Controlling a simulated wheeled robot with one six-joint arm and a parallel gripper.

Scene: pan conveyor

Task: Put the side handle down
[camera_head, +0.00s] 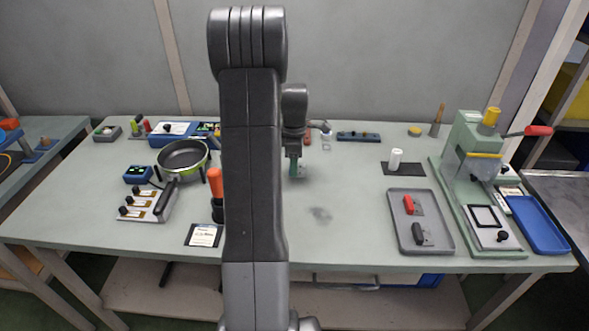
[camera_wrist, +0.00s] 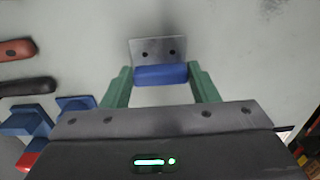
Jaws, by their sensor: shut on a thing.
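My gripper (camera_head: 294,166) has its green fingers shut on a blue side handle (camera_wrist: 161,75), which shows in the wrist view. The handle has a grey metal plate (camera_wrist: 157,49) with two holes. In the head view my gripper is low over the middle of the table, just right of my arm; the handle is mostly hidden there. I cannot tell whether the handle touches the table. A grey tray (camera_head: 394,222) on the right holds a red handle (camera_head: 408,204) and a black handle (camera_head: 417,233).
A frying pan (camera_head: 183,156) stands left of my arm. A press (camera_head: 466,160) and a blue tray (camera_head: 540,226) are at the right. A white cylinder (camera_head: 396,158) stands on a dark mat. The table between my gripper and the grey tray is clear.

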